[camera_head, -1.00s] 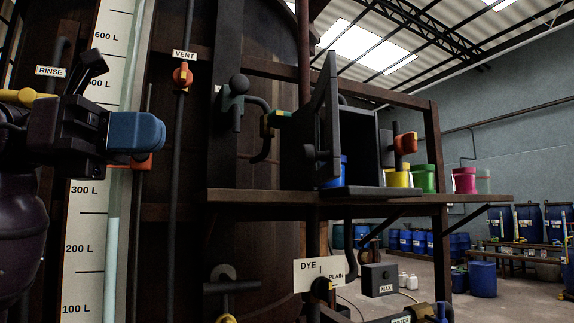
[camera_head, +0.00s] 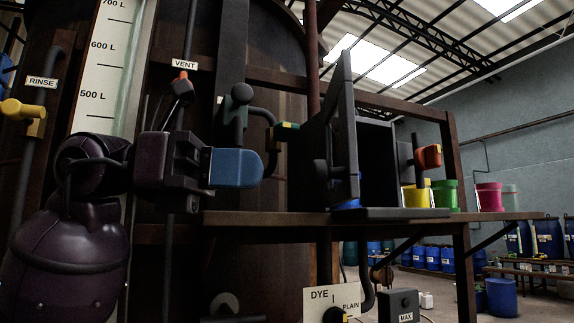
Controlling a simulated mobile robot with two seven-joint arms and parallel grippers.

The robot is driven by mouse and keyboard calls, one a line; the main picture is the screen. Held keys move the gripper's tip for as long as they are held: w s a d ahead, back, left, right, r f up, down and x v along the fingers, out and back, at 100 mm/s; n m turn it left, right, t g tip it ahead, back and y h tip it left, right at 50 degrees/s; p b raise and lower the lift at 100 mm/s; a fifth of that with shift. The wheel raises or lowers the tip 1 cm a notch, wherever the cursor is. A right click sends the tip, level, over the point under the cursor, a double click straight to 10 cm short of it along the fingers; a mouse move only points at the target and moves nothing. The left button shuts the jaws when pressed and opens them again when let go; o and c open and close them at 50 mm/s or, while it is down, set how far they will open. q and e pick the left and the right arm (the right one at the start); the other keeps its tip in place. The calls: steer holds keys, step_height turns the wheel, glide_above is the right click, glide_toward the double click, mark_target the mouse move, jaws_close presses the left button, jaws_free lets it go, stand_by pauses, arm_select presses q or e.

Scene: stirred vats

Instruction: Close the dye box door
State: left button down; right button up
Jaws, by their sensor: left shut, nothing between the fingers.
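The dye box (camera_head: 378,165) is a dark box on a brown shelf, right of centre. Its grey door (camera_head: 345,130) stands open, swung out toward me and seen nearly edge-on. A dark knob (camera_head: 320,172) shows on the door's left side. The box's inside looks black. My left gripper (camera_head: 250,168), with blue fingertips, is shut and empty. It points right, left of the door in the picture and apart from it. My right gripper is not in view.
The shelf (camera_head: 270,218) runs under the box. Yellow (camera_head: 415,196), green (camera_head: 443,197) and pink (camera_head: 488,197) buckets stand to its right. A large brown vat is behind.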

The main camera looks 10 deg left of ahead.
arm_select(q)
steer(key=d, duration=0.5)
steer(key=shift+w+f, duration=0.1)
steer(key=shift+w, duration=0.2)
steer(key=shift+d+p, duration=0.15)
steer(key=shift+p, duration=0.15)
